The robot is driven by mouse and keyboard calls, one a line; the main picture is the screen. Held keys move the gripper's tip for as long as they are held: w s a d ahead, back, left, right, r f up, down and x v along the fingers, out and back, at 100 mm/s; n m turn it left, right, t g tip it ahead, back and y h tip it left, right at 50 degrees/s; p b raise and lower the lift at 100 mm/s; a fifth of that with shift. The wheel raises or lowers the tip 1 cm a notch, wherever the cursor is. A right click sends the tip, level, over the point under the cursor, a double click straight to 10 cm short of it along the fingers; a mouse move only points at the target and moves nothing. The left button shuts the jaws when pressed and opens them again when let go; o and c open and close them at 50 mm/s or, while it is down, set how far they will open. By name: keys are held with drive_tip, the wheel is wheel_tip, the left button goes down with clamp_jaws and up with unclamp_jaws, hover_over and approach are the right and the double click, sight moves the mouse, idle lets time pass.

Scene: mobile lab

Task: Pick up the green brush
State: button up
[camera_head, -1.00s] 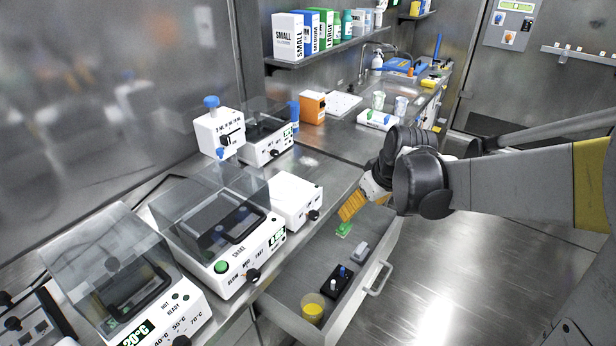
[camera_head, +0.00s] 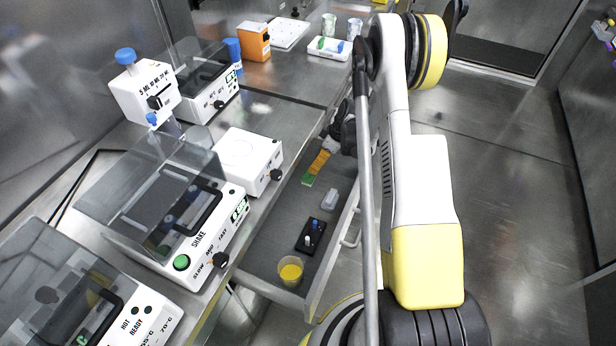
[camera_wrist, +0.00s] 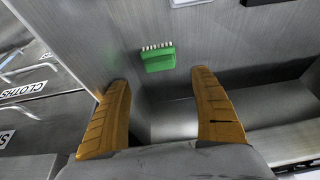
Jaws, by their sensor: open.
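The green brush (camera_wrist: 158,59) with pale bristles lies in the open drawer, on its grey floor. In the wrist view it sits beyond and between my gripper's two orange-yellow fingers (camera_wrist: 162,108), apart from both. My gripper is open, with nothing between the fingers. In the head view, my gripper (camera_head: 320,160) is over the far end of the drawer (camera_head: 262,254). The green brush (camera_head: 308,180) shows there just below the fingers, partly hidden by them.
The drawer also holds a black rack (camera_head: 311,237) with small items, a light grey block (camera_head: 330,198) and a cup of yellow liquid (camera_head: 290,271). A shaker (camera_head: 180,215) and a white box device (camera_head: 247,160) stand on the bench above. Open floor lies to the right.

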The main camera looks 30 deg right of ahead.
sight(310, 176)
wheel_tip(310, 176, down, 4)
drive_tip(key=shift+r+b, duration=0.1)
drive_tip(key=shift+b, duration=0.4)
drive_tip(key=b+x, duration=0.3)
drive_tip(key=x, duration=0.4)
drive_tip(key=shift+w, duration=0.15)
drive_tip(key=c, duration=1)
